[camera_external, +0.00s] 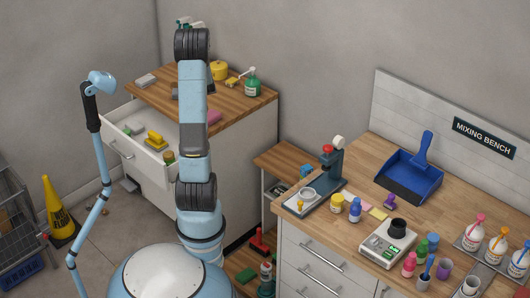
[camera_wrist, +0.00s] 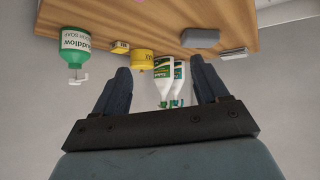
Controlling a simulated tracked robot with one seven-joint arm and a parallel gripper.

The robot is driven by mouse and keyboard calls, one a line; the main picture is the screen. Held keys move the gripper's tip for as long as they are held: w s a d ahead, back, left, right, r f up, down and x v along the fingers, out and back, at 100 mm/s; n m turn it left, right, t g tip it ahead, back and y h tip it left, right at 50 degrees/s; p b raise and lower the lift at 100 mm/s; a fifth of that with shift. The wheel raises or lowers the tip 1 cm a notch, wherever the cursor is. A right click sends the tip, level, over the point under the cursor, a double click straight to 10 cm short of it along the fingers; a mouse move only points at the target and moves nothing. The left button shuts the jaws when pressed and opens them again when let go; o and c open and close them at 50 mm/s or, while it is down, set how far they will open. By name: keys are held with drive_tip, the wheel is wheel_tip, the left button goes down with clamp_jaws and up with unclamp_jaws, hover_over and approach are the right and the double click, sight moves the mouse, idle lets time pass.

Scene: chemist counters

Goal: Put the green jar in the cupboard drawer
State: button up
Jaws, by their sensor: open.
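The cupboard (camera_external: 236,135) has a wooden top, and its upper drawer (camera_external: 113,134) is pulled open. A small green container with a brownish top (camera_external: 168,157) shows at the drawer's front right corner; I cannot tell whether it is the green jar. A green soap bottle with a white pump (camera_external: 252,82) stands on the cupboard top and shows upside down in the wrist view (camera_wrist: 75,48). My gripper (camera_wrist: 161,72) is open and empty. Two white bottles with green labels (camera_wrist: 164,78) show beyond and between its fingers.
A yellow jar (camera_wrist: 143,60), a small yellow box (camera_wrist: 120,47) and a grey block (camera_wrist: 200,38) share the cupboard top. The drawer holds a yellow item (camera_external: 155,138) and a green one (camera_external: 133,128).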

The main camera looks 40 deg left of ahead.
drive_tip(key=d+r+m+t+h, duration=0.1)
drive_tip(key=d+r+m+h, duration=0.35)
drive_tip(key=d, duration=0.85)
drive_tip(key=d+r+m+h, duration=0.1)
drive_tip(key=d+r+m, duration=0.1)
drive_tip(key=d+r, duration=0.9)
drive_tip(key=s+d+m+g+h, duration=0.1)
drive_tip(key=s+d+m, duration=0.4)
drive_tip(key=s+d, duration=1.4)
drive_tip(key=shift+s+d+r+m+g+h, duration=0.35)
drive_tip(key=shift+d+r+g+h, duration=0.1)
drive_tip(key=shift+d+h, duration=0.1)
